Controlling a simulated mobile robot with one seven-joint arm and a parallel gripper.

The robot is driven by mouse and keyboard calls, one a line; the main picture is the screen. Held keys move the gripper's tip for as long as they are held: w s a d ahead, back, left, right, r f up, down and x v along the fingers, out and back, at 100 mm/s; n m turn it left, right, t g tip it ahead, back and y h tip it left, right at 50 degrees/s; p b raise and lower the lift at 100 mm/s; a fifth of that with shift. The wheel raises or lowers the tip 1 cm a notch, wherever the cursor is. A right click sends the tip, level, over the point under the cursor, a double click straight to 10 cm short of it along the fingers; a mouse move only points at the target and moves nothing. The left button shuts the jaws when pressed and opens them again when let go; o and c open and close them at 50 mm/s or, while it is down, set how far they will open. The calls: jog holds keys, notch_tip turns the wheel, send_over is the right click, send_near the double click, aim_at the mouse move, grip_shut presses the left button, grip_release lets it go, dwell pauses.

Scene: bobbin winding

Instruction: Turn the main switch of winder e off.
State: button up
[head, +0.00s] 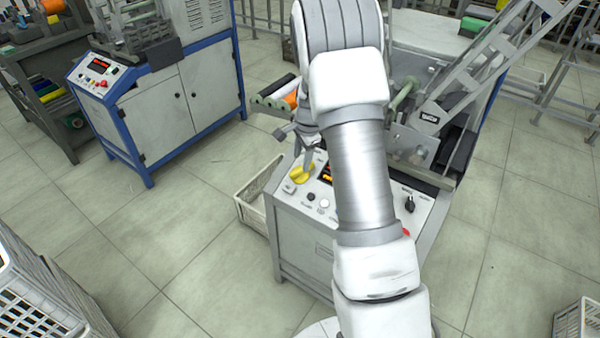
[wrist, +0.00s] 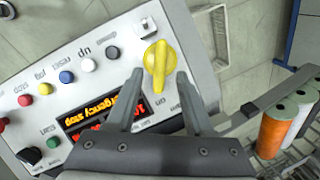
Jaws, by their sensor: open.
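The yellow rotary switch (head: 301,174) is on the left part of the grey control panel (head: 290,203) of the winder in front of me. In the wrist view the yellow switch (wrist: 158,66) has its grip bar almost upright in the picture. My gripper (wrist: 160,75) is open, with one finger on each side of the switch; I cannot tell whether they touch it. In the head view my gripper (head: 309,152) reaches down over the switch, and my arm hides the panel's middle. The lit display (wrist: 100,115) reads "emergency stop". The winder's letter is not readable.
Several push buttons (wrist: 67,76) and a black knob (wrist: 28,156) share the panel. Orange and white spools (wrist: 275,130) sit beside it. A pale crate (head: 257,200) stands left of the winder. Another winder (head: 165,105) with blue edges stands at the left; floor between is clear.

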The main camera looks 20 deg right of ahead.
aim_at(300, 168)
jog(key=b+x, duration=0.1)
jog(key=x, duration=0.5)
jog(key=shift+r, duration=0.1)
grip_shut()
